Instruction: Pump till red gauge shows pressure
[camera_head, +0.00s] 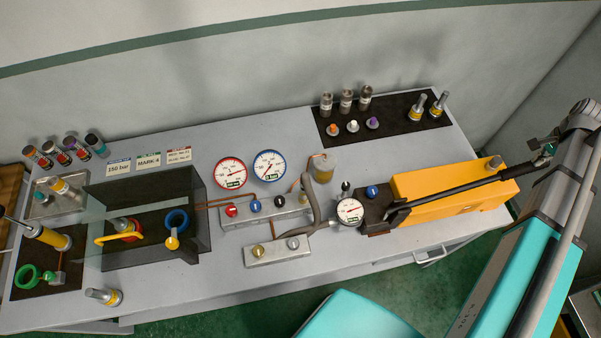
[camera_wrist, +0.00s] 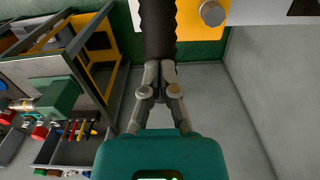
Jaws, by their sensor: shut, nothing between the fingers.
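The red-rimmed gauge (camera_head: 232,173) stands on the bench beside a blue-rimmed gauge (camera_head: 270,166); its reading is too small to tell surely. The yellow hand pump (camera_head: 440,199) lies at the right with a smaller dial (camera_head: 350,211) at its left end. Its long black lever (camera_head: 460,188) slopes up to the right over the yellow body. My gripper (camera_head: 545,150) is at the lever's outer end. In the wrist view, my gripper (camera_wrist: 159,72) is shut, its fingertips against or just under the black lever grip (camera_wrist: 158,30); contact cannot be told.
A valve block (camera_head: 265,211) with red, blue and black knobs sits below the gauges. A second block (camera_head: 278,250) is in front. A clear-walled box (camera_head: 150,225) stands left. A dark mat (camera_head: 385,122) with fittings lies behind the pump.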

